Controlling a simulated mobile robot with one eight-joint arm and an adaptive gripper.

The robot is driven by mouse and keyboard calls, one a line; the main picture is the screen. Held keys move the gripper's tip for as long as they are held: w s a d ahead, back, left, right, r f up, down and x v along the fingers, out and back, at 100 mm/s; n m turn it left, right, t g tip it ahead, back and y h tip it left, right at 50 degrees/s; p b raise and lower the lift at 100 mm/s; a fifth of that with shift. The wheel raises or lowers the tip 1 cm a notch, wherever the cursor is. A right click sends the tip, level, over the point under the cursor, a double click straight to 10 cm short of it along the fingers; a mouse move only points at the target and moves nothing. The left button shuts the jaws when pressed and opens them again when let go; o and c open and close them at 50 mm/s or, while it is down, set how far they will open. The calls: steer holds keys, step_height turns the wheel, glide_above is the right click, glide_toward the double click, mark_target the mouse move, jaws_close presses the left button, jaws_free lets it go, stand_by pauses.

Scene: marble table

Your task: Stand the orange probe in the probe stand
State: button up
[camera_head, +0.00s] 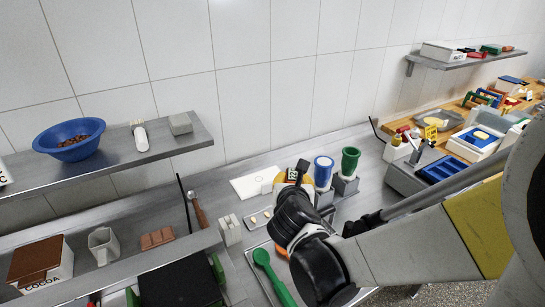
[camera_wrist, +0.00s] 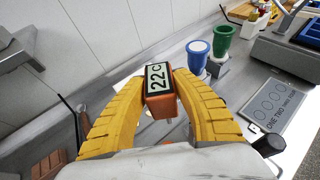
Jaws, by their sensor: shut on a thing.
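The orange probe (camera_wrist: 162,104) is between the two yellow fingers of my gripper (camera_wrist: 160,88) in the wrist view. Its dark-framed display reads 22C and faces the camera. The fingers are shut on its orange head. The lower part of the probe is hidden behind its head and my fingers.
A blue cup (camera_head: 323,171) and a green cup (camera_head: 349,161) stand in grey holders close right of my gripper. A white sheet (camera_head: 255,183) lies to its left. A green spoon (camera_head: 272,276) lies nearer. A blue bowl (camera_head: 69,148) sits on the left wall shelf.

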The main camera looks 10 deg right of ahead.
step_height(320, 180, down, 5)
steer(key=b, duration=0.4)
steer(key=shift+f, duration=0.1)
steer(key=w+a+r, duration=0.2)
steer(key=w+a, duration=0.1)
steer(key=a, duration=0.6)
steer(key=w+a+r+p, duration=0.1)
steer(key=w+a+r, duration=0.1)
steer(key=a, duration=0.7)
steer(key=shift+w+a+r+n+y, duration=0.15)
steer(key=shift+w+r+n+y, duration=0.2)
steer(key=shift+w, duration=0.45)
steer(key=shift+s+f, duration=0.1)
steer(key=shift+f, duration=0.1)
step_height(320, 180, down, 6)
steer(key=b, duration=0.4)
steer(key=shift+r+b, duration=0.15)
steer(key=shift+b, duration=0.15)
steer(key=shift+f, duration=2.6)
steer(key=o, duration=1.1)
steer(key=shift+c, duration=0.2)
